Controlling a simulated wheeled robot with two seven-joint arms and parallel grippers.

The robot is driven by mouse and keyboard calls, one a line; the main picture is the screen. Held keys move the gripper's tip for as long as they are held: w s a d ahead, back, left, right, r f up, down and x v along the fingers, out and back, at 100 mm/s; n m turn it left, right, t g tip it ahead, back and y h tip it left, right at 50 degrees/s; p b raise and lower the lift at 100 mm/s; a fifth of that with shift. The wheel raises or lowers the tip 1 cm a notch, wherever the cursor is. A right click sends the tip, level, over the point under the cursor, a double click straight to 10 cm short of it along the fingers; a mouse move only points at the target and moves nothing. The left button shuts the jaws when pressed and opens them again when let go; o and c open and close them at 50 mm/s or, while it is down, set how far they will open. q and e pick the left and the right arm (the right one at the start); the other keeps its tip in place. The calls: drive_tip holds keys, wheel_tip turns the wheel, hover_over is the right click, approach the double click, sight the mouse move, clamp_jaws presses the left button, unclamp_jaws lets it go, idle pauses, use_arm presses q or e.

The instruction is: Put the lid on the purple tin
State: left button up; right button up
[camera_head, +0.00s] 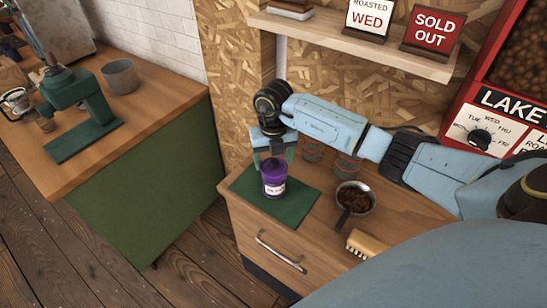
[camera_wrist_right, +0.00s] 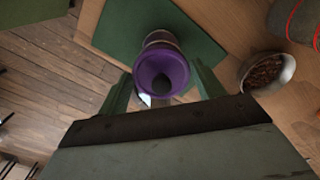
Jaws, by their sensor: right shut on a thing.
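The purple tin (camera_head: 274,188) with a white label stands upright on a green mat (camera_head: 299,208) on the wooden counter. My right gripper (camera_head: 273,160) points down over it, with its green fingers on either side of the purple top. In the right wrist view, the fingers (camera_wrist_right: 160,88) flank a round purple lid (camera_wrist_right: 162,64) with a dark spot at its middle, and the gripper is shut on it. The lid is in line with the tin, whose pale label shows beyond it. I cannot tell whether the lid is fully seated. My left gripper is not in view.
A pan of beans (camera_head: 355,198) and a wooden brush (camera_head: 366,243) stand right of the mat. Glass jars (camera_head: 312,149) stand behind, close to my right arm. A green machine (camera_head: 75,105) and a grey pot (camera_head: 121,76) are on the left counter.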

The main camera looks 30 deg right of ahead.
drive_tip(key=shift+f, duration=0.1)
idle(0.7)
drive_tip(key=o, duration=1)
drive_tip(key=shift+o, duration=0.9)
drive_tip(key=shift+r+p, duration=2.7)
drive_tip(key=shift+r, duration=0.85)
clamp_jaws()
